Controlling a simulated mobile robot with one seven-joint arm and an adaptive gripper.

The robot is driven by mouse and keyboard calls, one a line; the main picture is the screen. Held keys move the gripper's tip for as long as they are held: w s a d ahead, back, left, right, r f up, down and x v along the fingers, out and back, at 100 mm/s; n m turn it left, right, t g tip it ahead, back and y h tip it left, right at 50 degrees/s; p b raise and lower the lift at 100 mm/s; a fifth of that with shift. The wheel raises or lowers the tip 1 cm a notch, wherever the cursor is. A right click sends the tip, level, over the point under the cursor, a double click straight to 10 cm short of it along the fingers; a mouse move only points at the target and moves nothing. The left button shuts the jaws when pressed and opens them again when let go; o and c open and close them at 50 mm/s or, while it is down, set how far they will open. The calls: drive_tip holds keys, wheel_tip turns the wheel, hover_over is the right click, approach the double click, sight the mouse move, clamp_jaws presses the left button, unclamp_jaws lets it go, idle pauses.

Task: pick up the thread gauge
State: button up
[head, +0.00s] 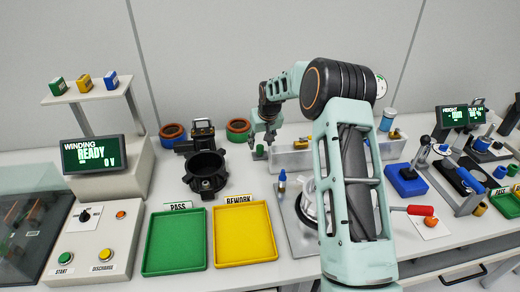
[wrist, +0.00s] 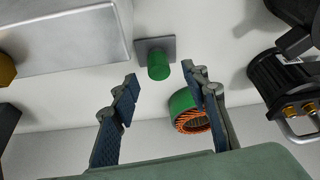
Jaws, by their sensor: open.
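A green cylinder, which I take to be the thread gauge, stands on a small grey square base (wrist: 170,45) in the wrist view; the green end (wrist: 158,66) points toward the camera. In the head view the green piece (head: 259,150) is small, on the table just below my gripper (head: 262,136). My gripper (wrist: 160,75) is open and empty. Its two fingers lie either side of the green end in the wrist picture, with the tips seeming short of it. I see no contact. Any thread is hidden.
A green and copper wound ring (wrist: 190,110) lies close to the right finger in the wrist view. A grey metal block (wrist: 65,35) is at left, a dark housing (wrist: 285,82) at right. The green tray (head: 175,242) and yellow tray (head: 245,234) are in front.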

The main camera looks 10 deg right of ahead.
sight(260, 146)
drive_tip(key=shift+p+x, duration=0.35)
drive_tip(key=shift+x, duration=1.65)
drive_tip(key=shift+d, duration=0.1)
drive_tip(key=c, duration=1)
